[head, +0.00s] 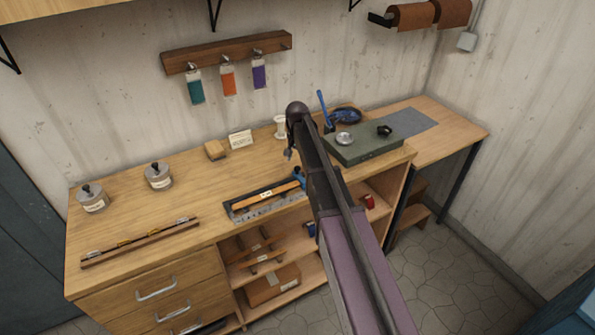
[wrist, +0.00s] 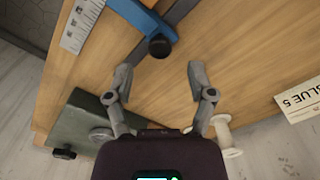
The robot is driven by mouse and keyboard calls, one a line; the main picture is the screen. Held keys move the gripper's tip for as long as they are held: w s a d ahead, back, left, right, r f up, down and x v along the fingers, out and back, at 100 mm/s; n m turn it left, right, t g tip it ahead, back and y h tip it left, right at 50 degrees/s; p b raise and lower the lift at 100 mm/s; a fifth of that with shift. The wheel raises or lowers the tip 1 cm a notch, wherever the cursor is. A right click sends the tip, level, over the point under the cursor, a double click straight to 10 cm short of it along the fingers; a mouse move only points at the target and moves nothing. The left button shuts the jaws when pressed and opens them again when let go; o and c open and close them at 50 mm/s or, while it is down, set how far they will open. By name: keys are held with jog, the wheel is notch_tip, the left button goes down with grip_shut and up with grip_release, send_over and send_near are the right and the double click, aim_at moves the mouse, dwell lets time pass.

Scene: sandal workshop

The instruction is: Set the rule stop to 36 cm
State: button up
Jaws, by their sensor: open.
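The rule (head: 268,210) lies on the bench with a brown strip beside it. The blue rule stop (head: 299,174) is at its right end, partly hidden by my arm. In the wrist view the blue stop (wrist: 143,20) has a dark round knob (wrist: 160,46), and part of the pale graduated rule (wrist: 82,26) shows at the upper left. The scale reading cannot be made out. My gripper (wrist: 160,78) is open and empty, with the knob just beyond its fingertips and roughly between them. In the head view my gripper (head: 290,154) is mostly hidden by my arm.
A green box (head: 365,154) stands right of the stop, and a white spool (wrist: 228,136) and a card (wrist: 301,97) stand behind. A wooden block (head: 215,150), lidded jars (head: 159,177) and a long brown rack (head: 140,243) are left. Bench between is clear.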

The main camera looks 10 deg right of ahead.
aim_at(297, 167)
jog(key=shift+f+b, duration=1.6)
jog(key=shift+f, duration=0.35)
grip_shut()
